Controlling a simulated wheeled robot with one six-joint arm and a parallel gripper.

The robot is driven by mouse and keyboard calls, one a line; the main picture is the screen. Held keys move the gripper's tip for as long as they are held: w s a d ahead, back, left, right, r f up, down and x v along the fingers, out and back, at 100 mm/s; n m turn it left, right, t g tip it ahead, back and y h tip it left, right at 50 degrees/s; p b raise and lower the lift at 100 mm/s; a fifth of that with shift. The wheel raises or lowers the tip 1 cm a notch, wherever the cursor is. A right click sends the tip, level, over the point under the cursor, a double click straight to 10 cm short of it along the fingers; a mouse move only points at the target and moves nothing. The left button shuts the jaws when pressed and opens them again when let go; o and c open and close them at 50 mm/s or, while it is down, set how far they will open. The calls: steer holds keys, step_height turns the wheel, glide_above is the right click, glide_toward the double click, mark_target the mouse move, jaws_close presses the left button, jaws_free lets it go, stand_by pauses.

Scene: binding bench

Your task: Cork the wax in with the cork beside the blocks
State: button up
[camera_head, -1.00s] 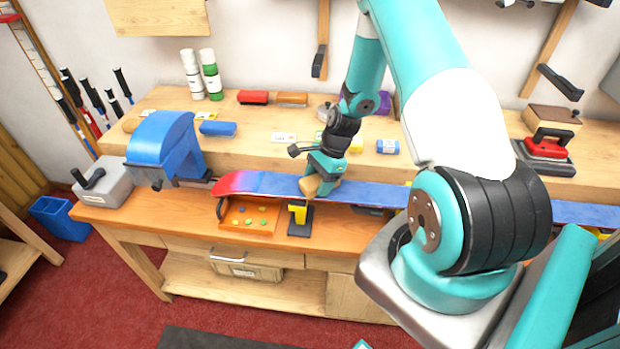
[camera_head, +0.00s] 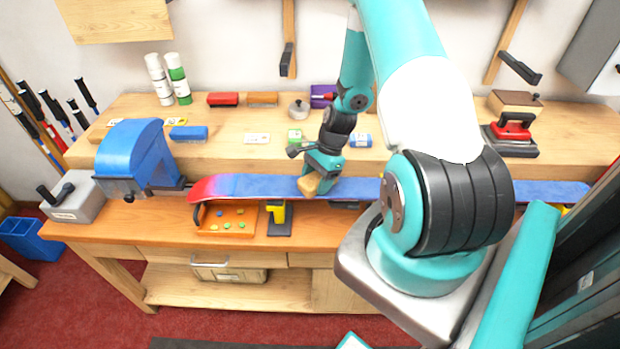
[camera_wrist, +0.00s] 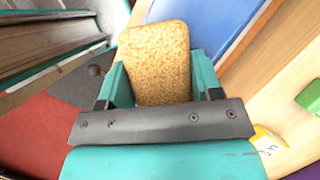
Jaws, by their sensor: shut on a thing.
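My gripper (camera_head: 313,180) is shut on a tan, speckled cork block (camera_head: 309,187). In the wrist view the cork (camera_wrist: 157,65) stands out between the two teal fingers. A long ski (camera_head: 250,186), blue with a red tip at the left, lies along the bench. The cork is at the ski's top face, at or very near the surface; I cannot tell if it presses on it. No wax layer can be made out on the ski. A green block (camera_head: 295,137) and a blue block (camera_head: 361,141) sit on the raised shelf behind.
A blue vise-like clamp (camera_head: 133,155) stands near the ski's tip. An orange tray (camera_head: 240,211) with small coloured pieces and a yellow-black stand (camera_head: 279,219) are in front of the ski. A red iron (camera_head: 512,133) sits at the back right.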

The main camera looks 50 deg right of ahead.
mark_target(333, 190)
steer(key=shift+s+d, duration=0.9)
steer(key=shift+s, duration=0.2)
steer(key=shift+s+d, duration=0.9)
steer(key=shift+s, duration=0.15)
steer(key=shift+r+p, duration=2.5)
steer(key=shift+r, duration=0.55)
step_height(333, 190, up, 3)
steer(key=shift+f+p, duration=0.1)
steer(key=shift+p, duration=1.05)
